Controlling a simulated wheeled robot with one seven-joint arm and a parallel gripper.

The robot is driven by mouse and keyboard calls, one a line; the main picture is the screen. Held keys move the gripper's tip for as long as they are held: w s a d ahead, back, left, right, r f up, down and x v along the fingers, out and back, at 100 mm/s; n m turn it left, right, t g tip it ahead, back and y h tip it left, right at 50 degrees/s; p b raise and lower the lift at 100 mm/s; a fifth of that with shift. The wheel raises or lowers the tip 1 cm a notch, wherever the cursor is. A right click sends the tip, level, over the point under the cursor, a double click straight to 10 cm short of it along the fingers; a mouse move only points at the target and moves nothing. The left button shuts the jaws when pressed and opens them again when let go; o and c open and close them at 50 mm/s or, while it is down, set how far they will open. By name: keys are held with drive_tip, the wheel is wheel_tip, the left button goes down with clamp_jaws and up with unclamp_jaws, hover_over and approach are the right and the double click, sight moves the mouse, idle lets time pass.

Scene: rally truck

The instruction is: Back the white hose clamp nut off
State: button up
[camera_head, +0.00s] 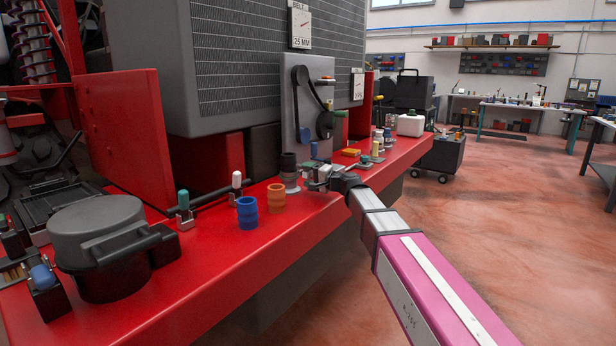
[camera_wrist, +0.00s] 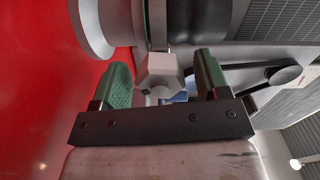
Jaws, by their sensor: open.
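The white hose clamp nut (camera_wrist: 160,72), pale and six-sided, is in the upper middle of the wrist view. It sits on a clamp band around a dark hose (camera_wrist: 195,20). My gripper (camera_wrist: 163,84) is open, its two green-padded fingers on either side of the nut. Gaps show on both sides, wider on the right, and I see no clear contact. In the head view the hose (camera_head: 289,165) stands upright on the red ledge, with my gripper (camera_head: 318,179) just right of it. The nut is too small to make out surely there.
The red ledge (camera_head: 225,262) carries a blue sleeve (camera_head: 247,213), an orange sleeve (camera_head: 276,198), a white-tipped lever (camera_head: 236,180) and a dark lidded canister (camera_head: 105,245). A grey plate with a belt and pulleys (camera_head: 303,100) stands behind the hose. Open floor lies right.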

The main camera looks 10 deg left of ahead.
drive_tip(key=v, duration=1)
drive_tip(key=shift+s+d+f, duration=0.1)
drive_tip(key=shift+s+d, duration=0.05)
drive_tip(key=shift+d, duration=0.1)
